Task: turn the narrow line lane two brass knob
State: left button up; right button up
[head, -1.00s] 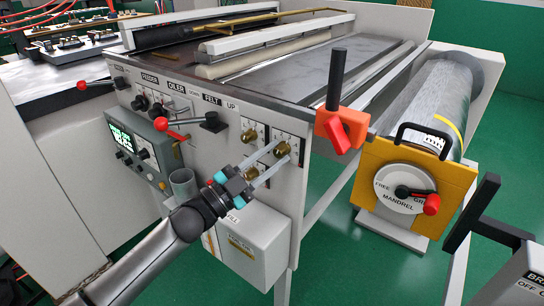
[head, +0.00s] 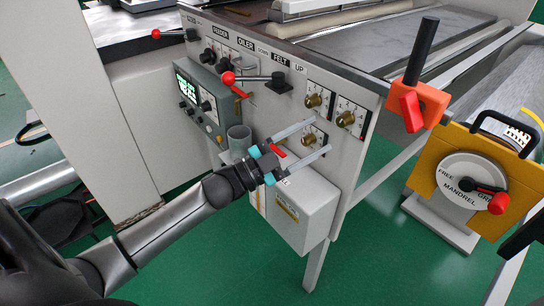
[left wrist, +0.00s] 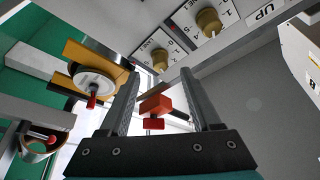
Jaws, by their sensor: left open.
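Brass knobs on small white dial plates sit on the panel's right part: an upper left knob (head: 313,100), a right knob (head: 346,118) and a lower knob (head: 310,139). In the head view the lower knob shows between the fingers; contact cannot be told. In the left wrist view two brass knobs show, one (left wrist: 209,21) near the top and one (left wrist: 160,58) beyond the fingertips (left wrist: 160,73). My right gripper is out of view.
A red-knobbed lever (head: 228,78) and a grey meter box (head: 200,98) are left of the knobs. A grey cup (head: 239,138) and a white box (head: 300,212) are below. An orange block (head: 432,103) and a yellow mandrel plate (head: 430,165) stand to the right.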

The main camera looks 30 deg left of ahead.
pick_arm(q)
jog(key=v, duration=0.9)
jog(key=shift+s+a+p, duration=0.25)
jog(key=shift+p, duration=0.1)
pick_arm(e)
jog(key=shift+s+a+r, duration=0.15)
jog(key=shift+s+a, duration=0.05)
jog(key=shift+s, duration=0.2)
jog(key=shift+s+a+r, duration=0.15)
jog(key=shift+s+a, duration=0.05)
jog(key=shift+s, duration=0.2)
pick_arm(q)
jog(key=shift+f, duration=0.1)
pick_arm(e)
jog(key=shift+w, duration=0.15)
